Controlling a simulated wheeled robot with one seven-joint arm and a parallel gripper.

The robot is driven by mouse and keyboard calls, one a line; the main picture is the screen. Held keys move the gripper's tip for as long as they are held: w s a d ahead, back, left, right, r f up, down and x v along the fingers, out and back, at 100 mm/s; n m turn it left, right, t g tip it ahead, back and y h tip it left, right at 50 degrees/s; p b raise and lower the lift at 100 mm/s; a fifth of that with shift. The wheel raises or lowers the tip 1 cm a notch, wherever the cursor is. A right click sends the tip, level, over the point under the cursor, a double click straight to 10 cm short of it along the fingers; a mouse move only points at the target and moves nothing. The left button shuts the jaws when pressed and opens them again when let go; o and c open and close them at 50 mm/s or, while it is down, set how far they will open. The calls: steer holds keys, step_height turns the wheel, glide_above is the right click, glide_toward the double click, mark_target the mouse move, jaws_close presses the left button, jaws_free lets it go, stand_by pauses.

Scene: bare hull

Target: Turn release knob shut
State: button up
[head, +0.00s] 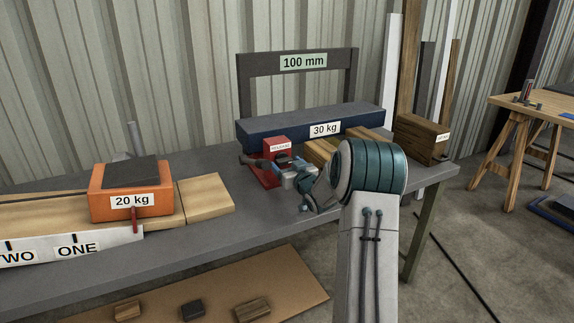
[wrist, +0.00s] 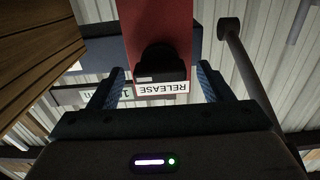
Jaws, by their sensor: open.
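The release unit (head: 277,143) is a red box with a white RELEASE label on the bench. In the wrist view its red face (wrist: 160,18) fills the top middle, with the label upside down. The black release knob (wrist: 158,62) sticks out of that face above the label in the picture. My gripper (wrist: 160,76) is open, with one blue-padded finger on each side of the knob. Gaps show between knob and fingers. In the head view my gripper (head: 284,166) is in front of the red box and hides part of it; the knob's angle is hard to tell.
A dark blue 30 kg block (head: 290,126) lies behind, under a dark frame marked 100 mm (head: 303,62). Wooden blocks (head: 320,150) stand close to my wrist. An orange 20 kg weight (head: 130,190) sits on a plank at left. Bare grey bench (head: 225,235) lies in front.

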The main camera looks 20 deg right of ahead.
steer(key=shift+w, duration=0.4)
steer(key=shift+c, duration=0.3)
steer(key=c, duration=0.9)
steer(key=shift+f+b, duration=0.1)
steer(key=shift+b, duration=0.3)
steer(key=shift+n+b, duration=9)
steer(key=shift+b, duration=0.35)
